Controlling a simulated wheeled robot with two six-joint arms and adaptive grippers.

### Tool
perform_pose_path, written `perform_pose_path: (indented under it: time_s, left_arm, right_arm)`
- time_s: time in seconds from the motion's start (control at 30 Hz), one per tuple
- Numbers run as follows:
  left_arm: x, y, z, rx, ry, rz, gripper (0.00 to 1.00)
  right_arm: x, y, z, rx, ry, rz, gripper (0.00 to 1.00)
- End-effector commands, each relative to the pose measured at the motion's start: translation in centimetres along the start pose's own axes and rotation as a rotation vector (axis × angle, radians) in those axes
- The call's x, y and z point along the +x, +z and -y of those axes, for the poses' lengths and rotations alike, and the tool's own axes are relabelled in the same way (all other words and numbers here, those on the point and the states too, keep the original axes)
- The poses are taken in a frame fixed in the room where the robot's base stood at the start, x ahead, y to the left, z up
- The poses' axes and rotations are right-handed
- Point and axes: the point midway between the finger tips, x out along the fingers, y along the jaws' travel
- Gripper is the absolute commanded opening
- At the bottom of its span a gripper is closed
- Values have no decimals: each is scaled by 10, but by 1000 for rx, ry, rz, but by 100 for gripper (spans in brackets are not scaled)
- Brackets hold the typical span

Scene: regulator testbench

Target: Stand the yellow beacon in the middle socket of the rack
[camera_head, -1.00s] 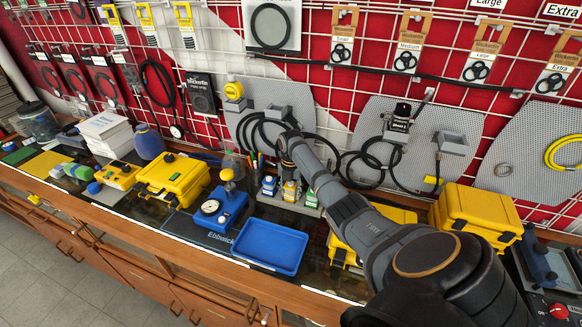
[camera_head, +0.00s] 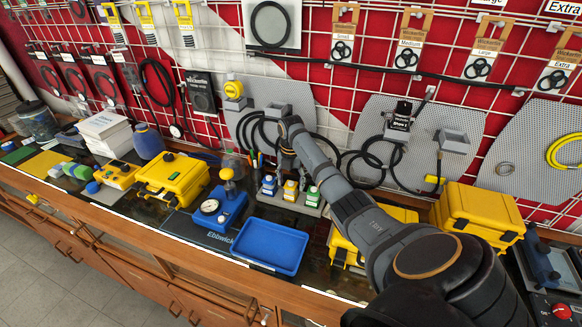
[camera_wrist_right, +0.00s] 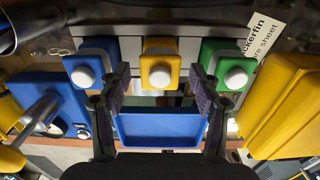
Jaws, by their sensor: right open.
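The rack (camera_head: 297,205) stands on the bench and holds three beacons in a row: a blue beacon (camera_head: 269,184), the yellow beacon (camera_head: 291,190) and a green beacon (camera_head: 313,196). The yellow beacon is upright in the middle place, between the blue and green ones. In the right wrist view the yellow beacon (camera_wrist_right: 159,65) lies in line with the gap between the fingers of my right gripper (camera_wrist_right: 160,82). The fingers are open and hold nothing. In the head view this gripper (camera_head: 286,158) is above and behind the rack, partly hidden by its arm. My left gripper is out of view.
A blue tray (camera_head: 270,262) lies in front of the rack. A blue device with a gauge (camera_head: 219,212) and a yellow case (camera_head: 173,178) stand to the left. Another yellow case (camera_head: 478,215) stands to the right. Black cables (camera_head: 378,165) hang on the wall panels behind.

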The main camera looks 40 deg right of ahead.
Motion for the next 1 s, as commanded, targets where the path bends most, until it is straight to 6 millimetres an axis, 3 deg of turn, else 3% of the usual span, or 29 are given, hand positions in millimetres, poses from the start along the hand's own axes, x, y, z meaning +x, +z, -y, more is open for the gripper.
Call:
perform_pose_path:
  time_s: [0.2, 0.4, 1.0]
  left_arm:
    - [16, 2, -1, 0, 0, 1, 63]
    - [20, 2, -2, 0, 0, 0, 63]
    - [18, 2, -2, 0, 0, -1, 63]
  right_arm:
    - [-48, 1, -1, 0, 4, 3, 63]
    - [-73, 0, 0, 1, 0, 0, 63]
    - [-77, 0, 0, 0, 0, 0, 63]
